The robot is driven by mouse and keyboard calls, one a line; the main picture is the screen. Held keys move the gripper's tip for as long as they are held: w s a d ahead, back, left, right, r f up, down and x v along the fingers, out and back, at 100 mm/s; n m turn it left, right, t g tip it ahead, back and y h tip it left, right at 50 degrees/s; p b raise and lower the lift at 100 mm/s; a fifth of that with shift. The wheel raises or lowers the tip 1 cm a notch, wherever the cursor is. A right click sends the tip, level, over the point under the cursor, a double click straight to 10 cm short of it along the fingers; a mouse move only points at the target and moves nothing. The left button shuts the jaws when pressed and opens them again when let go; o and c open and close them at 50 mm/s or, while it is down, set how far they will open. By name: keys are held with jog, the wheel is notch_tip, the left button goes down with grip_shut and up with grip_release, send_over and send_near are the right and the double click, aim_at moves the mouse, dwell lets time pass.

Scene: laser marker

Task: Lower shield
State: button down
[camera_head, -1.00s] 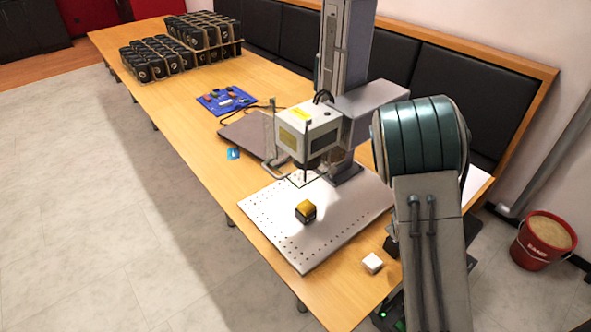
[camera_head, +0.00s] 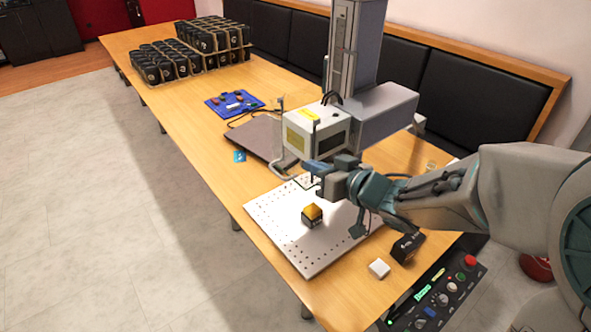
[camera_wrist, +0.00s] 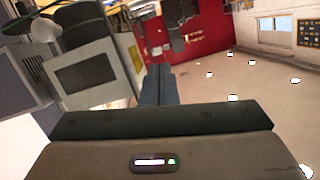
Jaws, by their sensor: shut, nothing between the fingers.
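The laser marker's white and grey head (camera_head: 318,130) hangs from a grey column over a perforated white plate (camera_head: 285,235). A thin grey bent bar (camera_head: 285,166) shows at the head's lower left; it seems to be part of the shield, whose panel I cannot make out clearly. My gripper (camera_head: 310,167) is shut and empty just below the head's front, near the thin frame. I cannot tell whether it touches it. In the wrist view my closed fingers (camera_wrist: 158,84) point past the machine's grey body (camera_wrist: 88,75) on the left.
A white block (camera_head: 379,268), a black box (camera_head: 407,247) and a control panel (camera_head: 440,300) are near the front right. A blue board (camera_head: 233,103) and racks of black items (camera_head: 190,55) stand farther back.

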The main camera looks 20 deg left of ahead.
jog(key=p, duration=0.1)
send_over(285, 171)
jog(key=s+d, duration=0.2)
jog(key=s, duration=0.2)
notch_tip(285, 171, down, 2)
jog(key=shift+s+a+f, duration=0.1)
jog(key=shift+s+f, duration=0.1)
jog(key=shift+f, duration=0.9)
jog(key=shift+s+f, duration=0.2)
jog(key=shift+f, duration=0.85)
jog(key=shift+f, duration=0.1)
notch_tip(285, 171, down, 18)
jog(key=b, duration=1.6)
jog(key=shift+s+f, duration=0.1)
jog(key=shift+f, duration=0.1)
